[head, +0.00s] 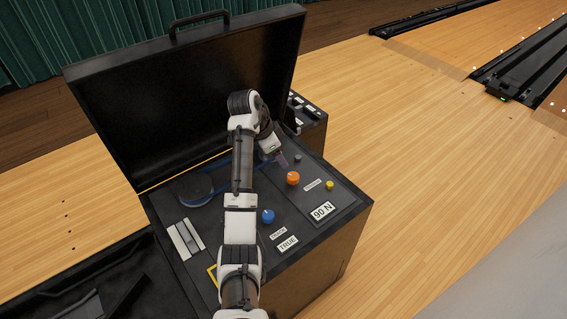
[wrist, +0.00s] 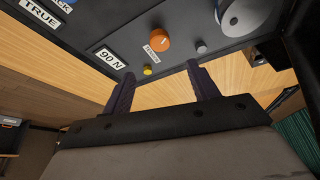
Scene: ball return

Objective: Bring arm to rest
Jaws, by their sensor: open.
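My arm reaches over a black control box (head: 330,228) in the head view, bent at its elbow. My gripper (head: 282,162) points down above the panel, near an orange knob (head: 293,178). In the wrist view my gripper (wrist: 160,78) has its two dark fingers apart with nothing between them. The orange knob (wrist: 160,39) and a small yellow knob (wrist: 148,70) show beyond the fingers. The fingertips seem clear of both knobs; their height above the panel is hard to tell.
The box's raised lid (head: 190,100) stands behind and left of my arm. A blue knob (head: 267,216), a "90 N" label (head: 322,211) and a "TRUE" label (head: 288,243) are on the panel. Open wooden floor (head: 430,190) lies right. An open black case (head: 90,285) is at lower left.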

